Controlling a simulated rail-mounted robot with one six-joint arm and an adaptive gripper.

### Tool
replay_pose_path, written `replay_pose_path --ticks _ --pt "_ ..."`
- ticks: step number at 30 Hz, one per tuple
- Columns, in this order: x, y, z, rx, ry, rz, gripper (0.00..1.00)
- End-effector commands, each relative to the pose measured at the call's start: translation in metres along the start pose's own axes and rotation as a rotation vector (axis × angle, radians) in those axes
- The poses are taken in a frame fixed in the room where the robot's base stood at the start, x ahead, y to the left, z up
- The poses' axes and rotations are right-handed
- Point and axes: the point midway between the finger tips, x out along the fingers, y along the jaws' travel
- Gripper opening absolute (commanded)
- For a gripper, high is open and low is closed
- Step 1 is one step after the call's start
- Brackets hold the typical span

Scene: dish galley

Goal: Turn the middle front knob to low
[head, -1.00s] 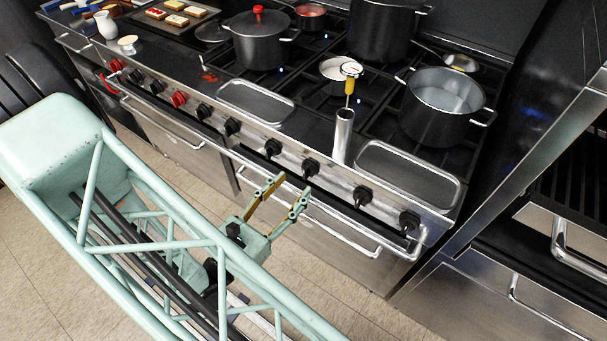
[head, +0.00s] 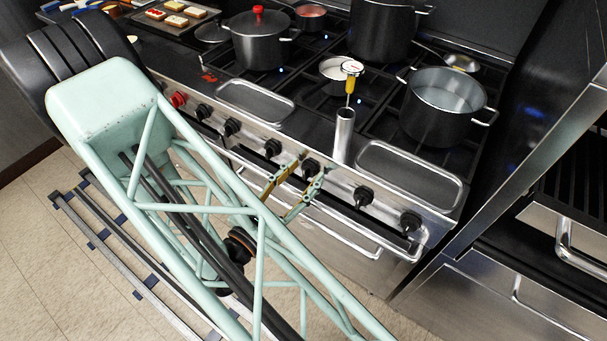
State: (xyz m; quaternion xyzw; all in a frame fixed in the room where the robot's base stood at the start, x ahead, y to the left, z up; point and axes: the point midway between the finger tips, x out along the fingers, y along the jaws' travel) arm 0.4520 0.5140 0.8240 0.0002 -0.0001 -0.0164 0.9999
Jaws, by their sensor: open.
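The range's front panel carries a row of black knobs, with a red knob (head: 178,98) showing at its left. One black knob (head: 310,166) lies between the fingertips of my gripper (head: 311,168) in the head view. My gripper is open, with one finger on each side of this knob. I cannot tell whether the fingers touch it. Its pointer and the panel markings are too small to read. Another black knob (head: 272,148) sits to the left, and one (head: 363,195) to the right.
A steel handrail (head: 345,236) runs below the knobs. Above them are a shallow tray (head: 383,155), a steel cylinder (head: 344,140) holding a yellow thermometer (head: 351,80), and a large open pot (head: 440,120).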

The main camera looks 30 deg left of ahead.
Motion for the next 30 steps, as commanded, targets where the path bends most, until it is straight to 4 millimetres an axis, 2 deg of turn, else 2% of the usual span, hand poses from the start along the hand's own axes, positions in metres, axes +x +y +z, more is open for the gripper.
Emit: replay_pose_path --ticks 8,16,30 --pt "0.0002 0.0 0.0 0.0 0.0 0.0 0.41" --pt "0.0001 -0.0001 -0.0001 0.0 0.0 0.0 0.18" --pt "0.0001 0.0001 0.0008 -0.072 0.001 0.0 0.18"
